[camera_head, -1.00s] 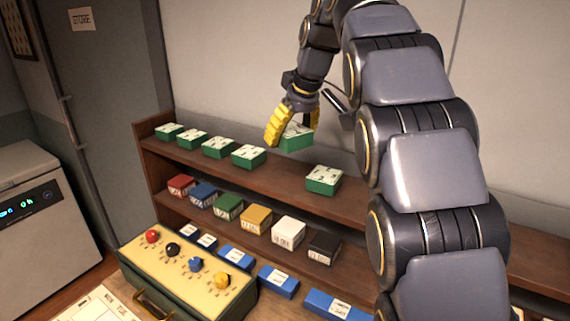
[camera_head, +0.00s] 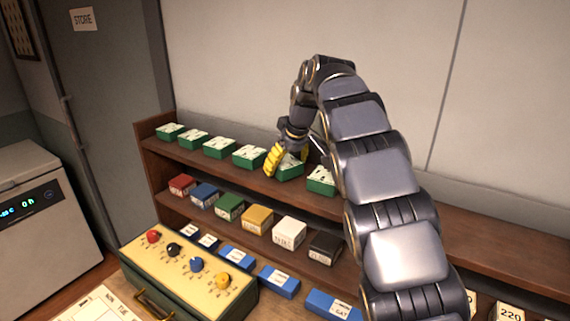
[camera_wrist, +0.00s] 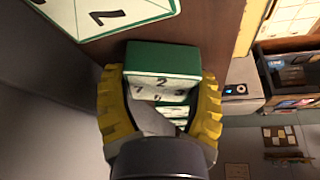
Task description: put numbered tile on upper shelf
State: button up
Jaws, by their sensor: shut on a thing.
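My gripper (camera_head: 288,162) is shut on a green tile with a white numbered face (camera_head: 290,168). The tile is down at the upper shelf (camera_head: 257,183), in the gap between two other green tiles; I cannot tell whether it touches the board. A neighbouring numbered tile (camera_wrist: 110,15) lies at the top left of that view. Several like tiles (camera_head: 219,147) stand in a row to the left, and one (camera_head: 321,180) to the right.
The lower shelf holds coloured boxes (camera_head: 257,219). Blue boxes (camera_head: 279,281) lie below them. A panel with coloured knobs (camera_head: 190,268) stands in front at left. A white appliance (camera_head: 40,225) is at far left. The upper shelf's right part is largely behind my arm.

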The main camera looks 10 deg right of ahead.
jog(key=shift+f, duration=0.1)
jog(key=o, duration=1.1)
jog(key=shift+o, duration=0.2)
jog(key=v, duration=1.2)
jog(key=s+a+f+m+g, duration=0.1)
jog(key=s+f, duration=0.5)
jog(key=s, duration=0.7)
jog(key=s+a+f+m+g+h, duration=0.1)
jog(key=s+f, duration=0.4)
jog(key=s, duration=0.8)
jog(key=s+a+f+m+g, duration=0.2)
jog(key=s+f, duration=0.4)
jog(key=s, duration=0.7)
jog(key=shift+s+a+f+g+h, duration=0.2)
jog(key=shift+a+f+g+h, duration=0.15)
jog(key=shift+a+g, duration=0.35)
